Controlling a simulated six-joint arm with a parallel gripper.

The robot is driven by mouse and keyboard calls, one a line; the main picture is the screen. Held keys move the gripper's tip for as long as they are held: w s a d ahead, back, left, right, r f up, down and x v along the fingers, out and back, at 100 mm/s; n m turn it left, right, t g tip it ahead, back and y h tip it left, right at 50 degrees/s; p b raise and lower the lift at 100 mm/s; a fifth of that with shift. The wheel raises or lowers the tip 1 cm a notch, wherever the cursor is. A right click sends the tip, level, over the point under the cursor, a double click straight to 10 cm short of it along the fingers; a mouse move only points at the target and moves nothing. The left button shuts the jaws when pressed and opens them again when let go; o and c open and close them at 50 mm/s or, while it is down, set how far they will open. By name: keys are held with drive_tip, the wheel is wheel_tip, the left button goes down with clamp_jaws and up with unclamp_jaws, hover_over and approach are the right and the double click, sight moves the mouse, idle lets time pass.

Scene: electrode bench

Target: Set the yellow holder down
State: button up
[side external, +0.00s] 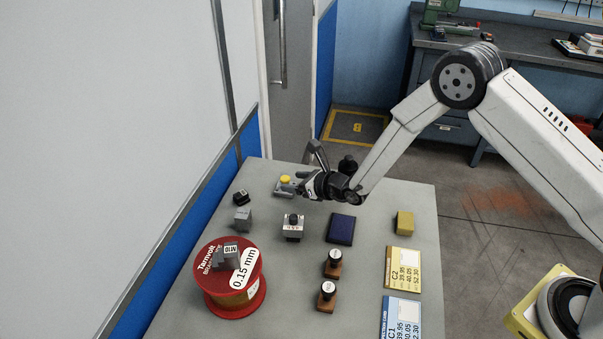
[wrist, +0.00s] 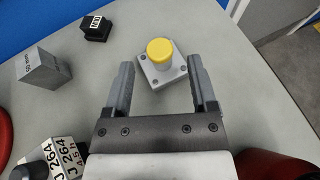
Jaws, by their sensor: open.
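The yellow holder (wrist: 160,50) has a round yellow top on a grey square base with screws. It stands upright on the grey table (side external: 375,195) near its far edge. My gripper (wrist: 160,78) is open, with one finger on each side of the holder's near part in the wrist view. A gap shows between the holder and each finger, and nothing is held. In the side view the holder (side external: 285,180) sits just left of my gripper (side external: 305,183), on the table top.
A black block (side external: 241,196), a grey block (side external: 243,219) and a labelled block (side external: 293,226) stand nearby. A red spool (side external: 232,290) bears another block. A dark blue box (side external: 341,229), two dark-topped wooden pieces (side external: 333,264), a yellow block (side external: 404,222) and cards stand further right.

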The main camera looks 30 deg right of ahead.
drive_tip(key=shift+v, duration=4.15)
drive_tip(key=shift+a, duration=0.15)
drive_tip(key=shift+s+a+r+n+y, duration=0.35)
drive_tip(key=shift+n+y, duration=0.05)
drive_tip(key=shift+n, duration=0.1)
drive_tip(key=s+a+r+n+g+y, duration=0.15)
drive_tip(key=s+r+n+g, duration=0.25)
drive_tip(key=s+n+g, duration=0.85)
drive_tip(key=s+d+r+n+t+h, duration=0.2)
drive_tip(key=s+d+r+n+h, duration=0.2)
drive_tip(key=d+n, duration=0.9)
drive_tip(key=s+n+h, duration=0.3)
drive_tip(key=s+n, duration=0.2)
drive_tip(key=shift+s+d+t, duration=0.35)
drive_tip(key=shift+d, duration=0.05)
